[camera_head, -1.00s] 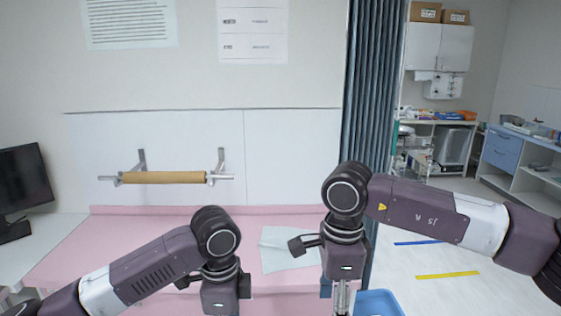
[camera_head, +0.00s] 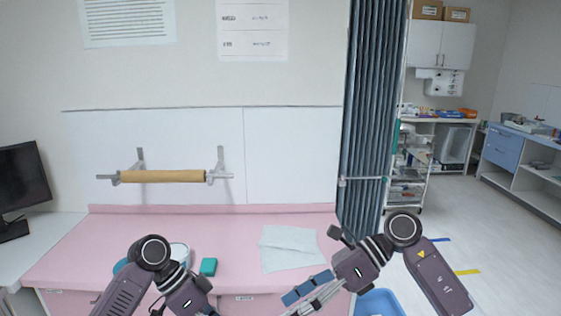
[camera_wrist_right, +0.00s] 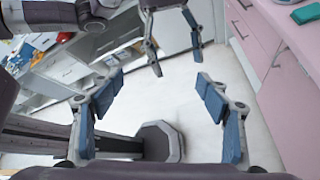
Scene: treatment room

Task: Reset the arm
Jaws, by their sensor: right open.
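My right gripper (camera_head: 308,293) is low at the front of the pink counter in the head view, tilted with its blue fingers toward the lower left. In the right wrist view its fingers (camera_wrist_right: 159,95) are spread wide with nothing between them, above the pale floor. My left arm's wrist is at the bottom left of the head view, and its fingers are cut off there. In the right wrist view my left gripper (camera_wrist_right: 177,64) shows at the top, with its two fingers apart and empty.
The pink counter (camera_head: 90,253) holds a white sheet (camera_head: 290,248), a small green box (camera_head: 208,267), and a white container (camera_head: 180,252) partly behind my left arm. A blue bin (camera_head: 378,302) stands at the front right. A curtain (camera_head: 363,120) hangs right of the counter.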

